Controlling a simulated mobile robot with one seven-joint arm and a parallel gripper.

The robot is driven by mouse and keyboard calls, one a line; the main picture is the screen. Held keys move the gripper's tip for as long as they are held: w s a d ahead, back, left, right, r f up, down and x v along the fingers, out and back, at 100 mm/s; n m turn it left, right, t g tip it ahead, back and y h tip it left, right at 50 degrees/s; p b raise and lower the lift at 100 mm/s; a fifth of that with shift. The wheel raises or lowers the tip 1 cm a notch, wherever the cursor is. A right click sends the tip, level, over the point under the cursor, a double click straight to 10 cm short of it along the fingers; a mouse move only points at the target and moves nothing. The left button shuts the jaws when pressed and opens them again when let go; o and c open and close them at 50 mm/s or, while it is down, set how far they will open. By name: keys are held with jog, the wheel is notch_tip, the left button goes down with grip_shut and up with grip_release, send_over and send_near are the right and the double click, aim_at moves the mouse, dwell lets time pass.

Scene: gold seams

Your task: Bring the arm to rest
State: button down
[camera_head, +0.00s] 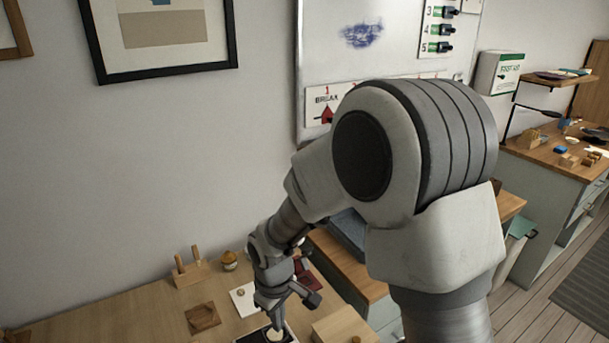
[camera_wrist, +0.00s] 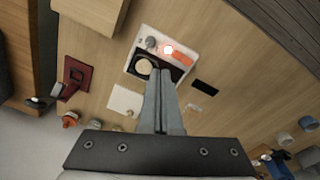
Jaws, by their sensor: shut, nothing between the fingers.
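My gripper (camera_head: 276,322) is at the end of my arm, low over the wooden table in the head view. In the wrist view my gripper (camera_wrist: 160,72) shows two grey fingers held together, with nothing between them. Below the fingertips lies a white and black panel (camera_wrist: 188,45) with a pale disc, a grey knob and a glowing orange patch. The panel (camera_head: 287,336) is partly hidden by the gripper in the head view. My arm is bent and fills the middle of the head view.
On the table (camera_head: 120,305) are a wooden peg stand (camera_head: 192,270), a small round jar (camera_head: 229,261), a brown square (camera_head: 202,317) and a light wooden block (camera_head: 343,326). A dark red item (camera_wrist: 77,76) lies left in the wrist view. A framed picture (camera_head: 232,45) hangs behind.

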jog(key=s+d+r+m+t, duration=0.1)
jog(key=s+d+r+m, duration=0.15)
jog(key=d+r, duration=0.45)
jog(key=s+d+r+m+t, duration=0.1)
jog(key=d+r+m, duration=0.2)
jog(key=d+r, duration=0.5)
jog(key=s+d+r+m+t, duration=0.2)
jog(key=s+d+r+m, duration=0.3)
jog(key=s+r, duration=0.3)
jog(key=s, duration=0.3)
jog(key=shift+s+r+t, duration=0.15)
jog(key=shift+s+t, duration=0.15)
jog(key=shift+t, duration=0.1)
